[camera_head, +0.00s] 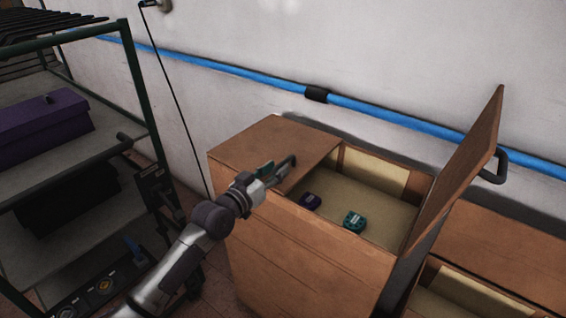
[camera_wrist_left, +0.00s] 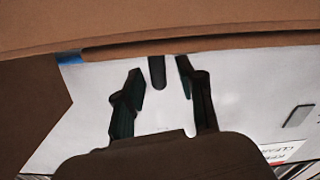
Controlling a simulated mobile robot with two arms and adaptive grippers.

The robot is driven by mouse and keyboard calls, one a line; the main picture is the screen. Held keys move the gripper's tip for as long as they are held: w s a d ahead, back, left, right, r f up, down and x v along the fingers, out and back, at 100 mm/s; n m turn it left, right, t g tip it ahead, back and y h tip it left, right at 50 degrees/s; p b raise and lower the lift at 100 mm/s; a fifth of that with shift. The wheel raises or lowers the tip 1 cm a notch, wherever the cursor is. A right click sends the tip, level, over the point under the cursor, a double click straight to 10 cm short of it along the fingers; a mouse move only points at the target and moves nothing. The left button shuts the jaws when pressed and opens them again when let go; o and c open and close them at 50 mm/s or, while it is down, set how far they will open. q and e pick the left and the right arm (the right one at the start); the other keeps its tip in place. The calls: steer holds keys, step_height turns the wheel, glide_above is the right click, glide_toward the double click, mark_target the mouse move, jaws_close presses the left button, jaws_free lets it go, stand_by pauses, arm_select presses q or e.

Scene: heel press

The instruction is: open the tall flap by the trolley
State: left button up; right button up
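A tall brown wooden cabinet (camera_head: 300,245) stands right of the trolley (camera_head: 75,165). Its left top flap (camera_head: 262,143) lies flat, closed. My left gripper (camera_head: 272,172) is over the front edge of this flap. In the left wrist view its two dark fingers (camera_wrist_left: 162,95) are spread apart. A dark bar (camera_wrist_left: 157,72), apparently a handle, shows between them below a brown wooden edge (camera_wrist_left: 200,45); I cannot tell whether they touch it. The right top flap (camera_head: 462,165) stands raised, with a dark handle (camera_head: 495,166) on its outer side. My right gripper is not in view.
A lower wooden unit (camera_head: 500,250) adjoins on the right. A blue pipe (camera_head: 400,118) runs along the wall behind. The trolley carries a purple box (camera_head: 45,125).

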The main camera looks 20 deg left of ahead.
arm_select(q)
steer(key=x, duration=0.2)
steer(key=shift+w+d, duration=0.1)
steer(key=shift+w, duration=0.2)
steer(key=shift+w+d, duration=0.2)
steer(key=shift+w, duration=0.35)
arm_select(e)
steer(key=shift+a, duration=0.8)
arm_select(q)
steer(key=c, duration=0.7)
jaws_close()
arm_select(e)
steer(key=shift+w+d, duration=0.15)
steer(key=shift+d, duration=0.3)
